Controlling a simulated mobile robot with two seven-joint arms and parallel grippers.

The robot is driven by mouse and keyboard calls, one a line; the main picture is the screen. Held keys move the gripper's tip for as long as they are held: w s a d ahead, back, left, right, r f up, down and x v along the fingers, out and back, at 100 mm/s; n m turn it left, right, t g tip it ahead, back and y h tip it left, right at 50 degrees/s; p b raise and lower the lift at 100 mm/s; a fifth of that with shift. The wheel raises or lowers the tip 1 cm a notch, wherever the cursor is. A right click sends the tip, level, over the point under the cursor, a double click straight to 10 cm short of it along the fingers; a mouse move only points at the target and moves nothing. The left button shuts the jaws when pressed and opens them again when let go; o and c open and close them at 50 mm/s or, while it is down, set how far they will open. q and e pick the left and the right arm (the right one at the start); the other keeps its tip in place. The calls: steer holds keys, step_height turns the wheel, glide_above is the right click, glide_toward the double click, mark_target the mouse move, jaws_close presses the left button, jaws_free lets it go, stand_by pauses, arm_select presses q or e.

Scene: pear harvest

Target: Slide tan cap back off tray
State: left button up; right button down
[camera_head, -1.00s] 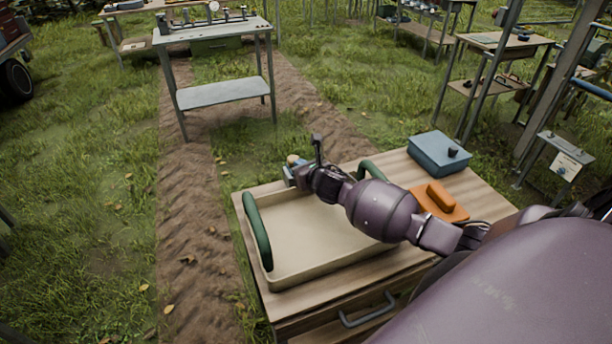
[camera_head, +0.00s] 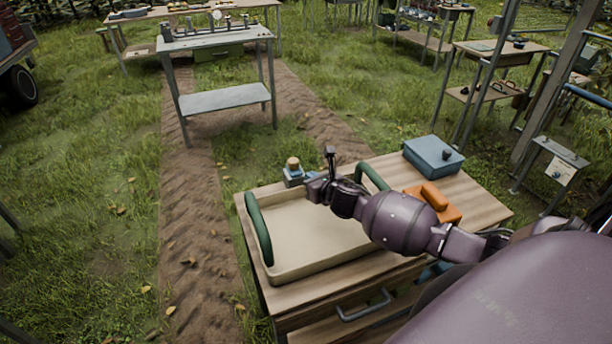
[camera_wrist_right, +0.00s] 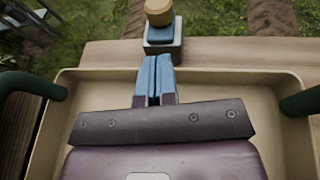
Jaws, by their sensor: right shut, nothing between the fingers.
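The tan cap (camera_head: 292,162) sits on a blue and grey block (camera_head: 293,175) at the far edge of the table, just beyond the tray's far rim. In the right wrist view the tan cap (camera_wrist_right: 158,12) is at the top, above the blue and grey base (camera_wrist_right: 162,36). The beige tray (camera_head: 310,262) with green handles lies on the table and looks empty. My right gripper (camera_head: 309,186) is over the tray's far part, shut and empty; its blue fingertips (camera_wrist_right: 155,62) point toward the block with a small gap. My left gripper is not in view.
An orange tool (camera_head: 436,198) and a blue box (camera_head: 433,155) lie on the table's right side. The green handles (camera_head: 258,228) stand up at the tray's left and right ends. A grey-topped bench (camera_head: 215,38) stands beyond on the grass.

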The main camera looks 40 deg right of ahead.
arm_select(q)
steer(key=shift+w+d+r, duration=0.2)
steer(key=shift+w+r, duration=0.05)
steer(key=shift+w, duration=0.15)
arm_select(e)
steer(key=v, duration=0.7)
